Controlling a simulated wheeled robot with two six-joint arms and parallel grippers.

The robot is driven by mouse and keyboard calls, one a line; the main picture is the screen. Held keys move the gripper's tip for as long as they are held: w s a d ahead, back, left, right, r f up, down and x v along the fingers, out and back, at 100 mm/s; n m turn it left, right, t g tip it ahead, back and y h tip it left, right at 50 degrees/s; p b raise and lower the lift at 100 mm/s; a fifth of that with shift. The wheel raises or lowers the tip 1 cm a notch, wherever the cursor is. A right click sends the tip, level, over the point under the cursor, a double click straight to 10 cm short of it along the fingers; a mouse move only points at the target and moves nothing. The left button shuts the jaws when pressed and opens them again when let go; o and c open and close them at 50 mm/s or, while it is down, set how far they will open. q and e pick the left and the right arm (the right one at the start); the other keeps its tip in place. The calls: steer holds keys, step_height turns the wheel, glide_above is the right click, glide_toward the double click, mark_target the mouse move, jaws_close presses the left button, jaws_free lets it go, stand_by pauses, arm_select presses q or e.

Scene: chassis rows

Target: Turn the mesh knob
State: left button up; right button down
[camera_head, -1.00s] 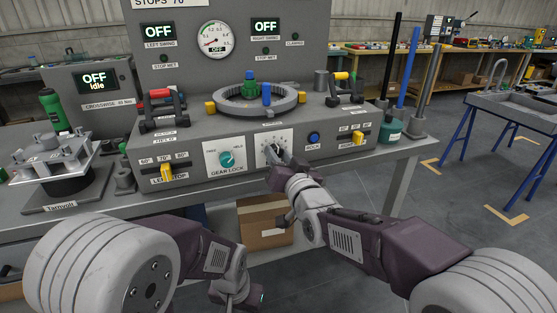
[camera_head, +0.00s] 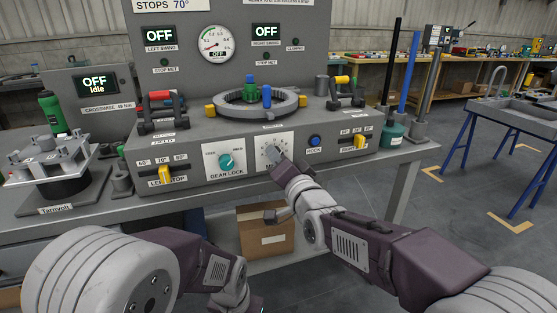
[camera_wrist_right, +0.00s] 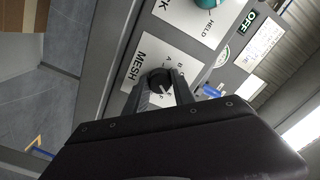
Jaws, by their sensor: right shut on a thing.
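The mesh knob (camera_wrist_right: 159,80) is a small dark round knob on a white plate marked MESH (camera_wrist_right: 138,68) in the right wrist view. The same white plate shows on the machine's front in the head view (camera_head: 285,143). My right gripper (camera_wrist_right: 162,88) is at the knob, with its two fingers on either side of it and shut on it. In the head view my right gripper (camera_head: 276,157) reaches the plate and hides the knob. My left arm is low at the left, and its gripper's fingers cannot be made out.
Left of the mesh plate is the teal gear lock knob (camera_head: 226,161). Right of it is a blue button (camera_head: 315,141). Yellow stop levers stand at the left (camera_head: 166,175) and right (camera_head: 360,142). A cardboard box (camera_head: 265,232) sits below the bench.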

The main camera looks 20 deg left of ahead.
stand_by(0.3)
steer(key=c, duration=1.1)
jaws_free()
steer(key=shift+o, duration=0.2)
steer(key=shift+d, duration=0.1)
steer(key=p+v, duration=0.1)
steer(key=v, duration=0.8)
steer(key=shift+p, duration=0.35)
